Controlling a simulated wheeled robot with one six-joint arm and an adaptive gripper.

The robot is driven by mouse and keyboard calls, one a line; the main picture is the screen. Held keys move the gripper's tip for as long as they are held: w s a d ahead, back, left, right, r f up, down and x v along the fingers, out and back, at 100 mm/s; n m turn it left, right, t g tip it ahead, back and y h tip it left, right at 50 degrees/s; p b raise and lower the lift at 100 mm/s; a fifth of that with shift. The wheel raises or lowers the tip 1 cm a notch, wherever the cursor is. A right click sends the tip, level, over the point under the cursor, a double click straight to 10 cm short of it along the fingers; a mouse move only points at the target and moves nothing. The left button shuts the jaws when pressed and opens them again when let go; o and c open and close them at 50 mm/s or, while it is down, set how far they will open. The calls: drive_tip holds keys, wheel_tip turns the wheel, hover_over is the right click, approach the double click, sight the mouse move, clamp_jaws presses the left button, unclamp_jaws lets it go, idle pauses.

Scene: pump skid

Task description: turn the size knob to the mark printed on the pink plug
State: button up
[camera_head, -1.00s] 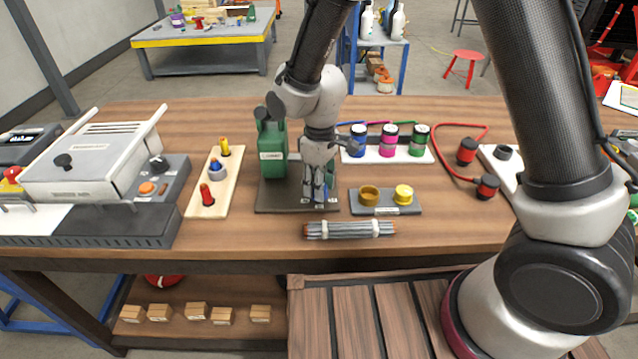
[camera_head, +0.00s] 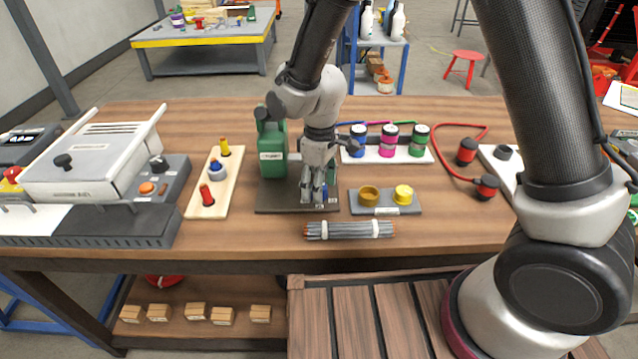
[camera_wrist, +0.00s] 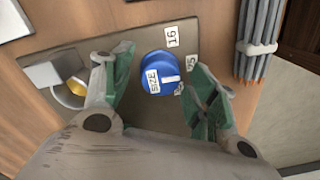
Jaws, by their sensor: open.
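The blue size knob (camera_wrist: 152,66) sits on a grey-brown plate (camera_wrist: 210,40) in the wrist view, with a "SIZE" label and a white pointer line directed to the right. Labels "16" and "25" stand around it; another small label by its lower right edge is partly hidden. My gripper (camera_wrist: 160,70) is open, with its green-padded fingers on either side of the knob; I cannot tell whether they touch it. In the head view my gripper (camera_head: 314,190) mostly hides the knob. The pink plug (camera_head: 389,138) stands between a blue and a green one; its mark is not readable.
A green canister (camera_head: 272,150) stands at the plate's back left. A grey bundle of rods (camera_head: 348,229) lies in front, and a small panel with yellow knobs (camera_head: 386,209) is to the right. A wooden board with colored pegs (camera_head: 222,178) is to the left.

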wheel_tip(320, 180, up, 12)
idle(0.5)
drive_tip(key=shift+w, duration=0.1)
drive_tip(key=s+d+r+m+t, duration=0.1)
drive_tip(key=s+d+r+m, duration=0.3)
drive_tip(key=d, duration=0.7)
drive_tip(key=s+d+r+m+t, duration=0.2)
drive_tip(key=s+d+r+m, duration=0.2)
drive_tip(key=d, duration=0.7)
drive_tip(key=s+d+r+m+t, duration=0.1)
drive_tip(key=s+d+r+m, duration=0.3)
drive_tip(key=s+d+r, duration=0.3)
drive_tip(key=s+d, duration=0.1)
drive_tip(key=d, duration=0.2)
drive_tip(key=shift+s+d+t, duration=0.3)
drive_tip(key=shift+s+d, duration=0.1)
